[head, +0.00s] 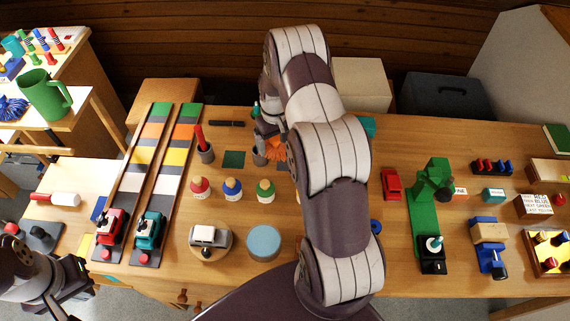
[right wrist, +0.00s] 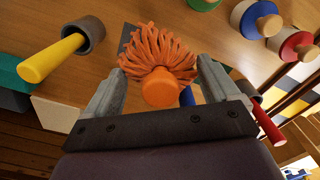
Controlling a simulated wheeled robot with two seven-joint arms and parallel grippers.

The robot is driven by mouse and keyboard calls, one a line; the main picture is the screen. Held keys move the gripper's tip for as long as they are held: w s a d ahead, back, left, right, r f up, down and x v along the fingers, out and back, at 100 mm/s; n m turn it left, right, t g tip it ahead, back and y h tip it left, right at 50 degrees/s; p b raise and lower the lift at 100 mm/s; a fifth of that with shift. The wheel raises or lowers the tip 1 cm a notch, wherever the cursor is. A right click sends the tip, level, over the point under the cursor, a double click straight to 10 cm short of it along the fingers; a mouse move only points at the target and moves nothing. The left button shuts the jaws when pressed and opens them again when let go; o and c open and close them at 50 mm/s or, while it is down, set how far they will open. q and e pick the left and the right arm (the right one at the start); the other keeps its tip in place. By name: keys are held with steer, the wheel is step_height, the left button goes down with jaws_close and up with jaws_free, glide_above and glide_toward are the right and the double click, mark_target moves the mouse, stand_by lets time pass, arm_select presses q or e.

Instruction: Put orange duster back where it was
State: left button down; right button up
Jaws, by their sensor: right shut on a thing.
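The orange duster (head: 275,149) is near the middle back of the table, partly hidden behind my right arm. In the right wrist view the duster (right wrist: 160,60) sits between the two fingers of my right gripper (right wrist: 158,88), its orange handle end toward the camera and its strands fanned out away from it. My right gripper is shut on it; whether the strands touch the table is unclear. A dark square (right wrist: 127,38) lies on the table beside the strands. My left gripper (head: 72,278) is at the lower left, far from the duster; its fingers are not clear.
A grey cup with a red stick (head: 205,153) stands left of the duster; a grey cup with a yellow stick (right wrist: 88,36) shows in the wrist view. Red (head: 200,188), blue (head: 232,189) and green (head: 265,190) knobbed pieces stand in front. A dark green square (head: 234,159) lies flat nearby.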

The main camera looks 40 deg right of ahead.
steer(key=d+f+n, duration=0.1)
steer(key=f, duration=0.2)
steer(key=d+f+n+p, duration=0.1)
steer(key=d+f, duration=0.1)
steer(key=f, duration=0.1)
steer(key=d+f, duration=0.1)
steer(key=f, duration=0.3)
steer(key=shift+w+d+f+n+p, duration=0.15)
steer(key=shift+w+n+p, duration=0.1)
steer(key=shift+n+p, duration=0.15)
steer(key=shift+f, duration=0.1)
steer(key=o, duration=0.7)
